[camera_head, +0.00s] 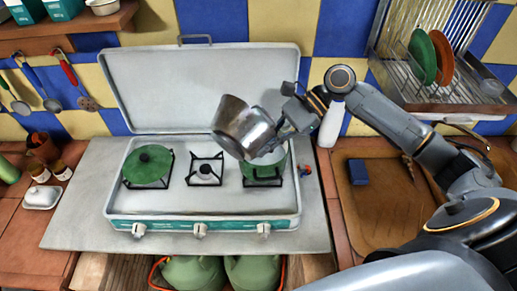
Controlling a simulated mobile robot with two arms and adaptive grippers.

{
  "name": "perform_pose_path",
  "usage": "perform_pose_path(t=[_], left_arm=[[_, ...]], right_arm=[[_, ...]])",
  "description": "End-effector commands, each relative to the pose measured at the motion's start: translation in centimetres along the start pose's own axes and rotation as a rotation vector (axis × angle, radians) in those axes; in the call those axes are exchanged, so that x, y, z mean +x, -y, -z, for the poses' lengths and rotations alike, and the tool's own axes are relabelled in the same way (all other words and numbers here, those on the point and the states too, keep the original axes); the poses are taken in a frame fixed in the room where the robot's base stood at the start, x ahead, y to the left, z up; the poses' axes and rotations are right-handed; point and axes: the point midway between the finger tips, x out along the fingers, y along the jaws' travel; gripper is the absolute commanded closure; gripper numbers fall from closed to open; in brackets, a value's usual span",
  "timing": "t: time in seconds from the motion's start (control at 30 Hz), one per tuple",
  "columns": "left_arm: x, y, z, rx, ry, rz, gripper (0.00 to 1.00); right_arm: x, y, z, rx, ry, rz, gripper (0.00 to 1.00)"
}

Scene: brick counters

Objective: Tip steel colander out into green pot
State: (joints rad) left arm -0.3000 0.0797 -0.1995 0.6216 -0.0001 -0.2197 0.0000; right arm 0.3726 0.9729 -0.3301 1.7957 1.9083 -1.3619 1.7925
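The steel colander (238,126) is a grey metal vessel, held tilted in the air over the right side of the stove. My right gripper (280,138) is shut on its right side; the exact grip point is small and partly hidden. The green pot (264,174) stands on the right burner, below and to the right of the colander. The colander and gripper hide part of the pot's top. I cannot see what is inside either one. My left gripper is not in view.
The raised stove lid (160,85) stands behind. A white bottle (331,123) stands right of the stove, and a dish rack (455,85) with plates hangs at upper right.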

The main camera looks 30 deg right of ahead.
Motion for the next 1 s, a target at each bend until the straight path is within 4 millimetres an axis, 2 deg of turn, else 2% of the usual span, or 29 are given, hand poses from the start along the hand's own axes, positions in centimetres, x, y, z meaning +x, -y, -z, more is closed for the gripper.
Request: perform_pose_path(t=[0.47, 0.7, 1.0], left_arm=[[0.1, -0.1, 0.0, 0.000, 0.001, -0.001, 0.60], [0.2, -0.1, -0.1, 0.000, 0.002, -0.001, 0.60], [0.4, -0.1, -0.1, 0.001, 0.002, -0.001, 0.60]], right_arm=[[-2.1, 1.2, 3.0, 0.116, 0.296, -0.020, 1.00], [-3.5, 1.8, 3.7, 0.181, 0.468, -0.034, 1.00], [-4.3, 2.1, 4.0, 0.218, 0.562, -0.045, 1.00]])
